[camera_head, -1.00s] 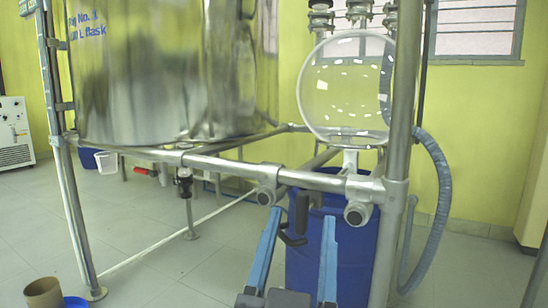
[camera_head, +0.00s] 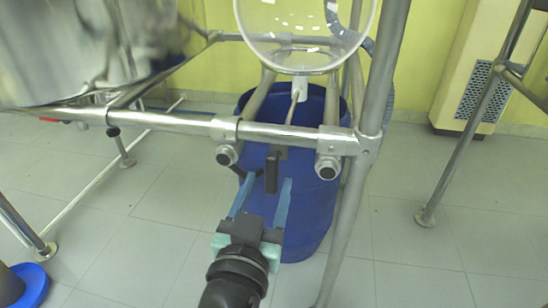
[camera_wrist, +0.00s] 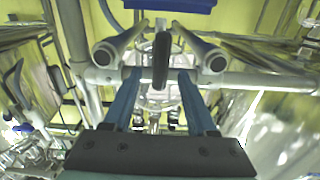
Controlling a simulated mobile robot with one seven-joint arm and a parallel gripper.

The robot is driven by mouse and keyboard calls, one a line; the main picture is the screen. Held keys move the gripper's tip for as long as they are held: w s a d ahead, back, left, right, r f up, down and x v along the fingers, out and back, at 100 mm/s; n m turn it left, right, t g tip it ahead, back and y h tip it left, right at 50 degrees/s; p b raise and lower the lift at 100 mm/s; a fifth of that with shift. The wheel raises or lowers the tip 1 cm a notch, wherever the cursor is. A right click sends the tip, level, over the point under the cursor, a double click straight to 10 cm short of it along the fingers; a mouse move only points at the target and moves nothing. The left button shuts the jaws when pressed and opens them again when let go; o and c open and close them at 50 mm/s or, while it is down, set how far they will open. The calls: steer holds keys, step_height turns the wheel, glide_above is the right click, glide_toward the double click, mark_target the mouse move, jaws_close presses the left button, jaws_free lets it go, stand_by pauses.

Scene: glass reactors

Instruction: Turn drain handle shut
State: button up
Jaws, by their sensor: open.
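The black drain handle (camera_head: 271,172) hangs below the front rail, under the round glass flask (camera_head: 305,22) and its white bottom outlet (camera_head: 299,88). My gripper (camera_head: 267,179) reaches up from below with its two blue fingers apart, one on each side of the handle in the picture. In the wrist view the handle (camera_wrist: 161,60) stands upright between the open fingertips (camera_wrist: 157,72), with gaps visible on both sides. How deep it sits between the fingers is hard to tell. The valve body behind the handle is mostly hidden.
A metal rail (camera_head: 175,122) crosses above the handle, with two round pipe ends (camera_head: 227,155) flanking it. A blue bin (camera_head: 315,215) stands behind. A steel post (camera_head: 372,105) rises at right. A steel vessel (camera_head: 80,50) is at left.

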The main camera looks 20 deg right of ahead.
steer(key=b+x, duration=0.1)
steer(key=x, duration=0.6)
steer(key=shift+w+d+b, duration=0.2)
steer(key=shift+w+b, duration=0.15)
jaws_close()
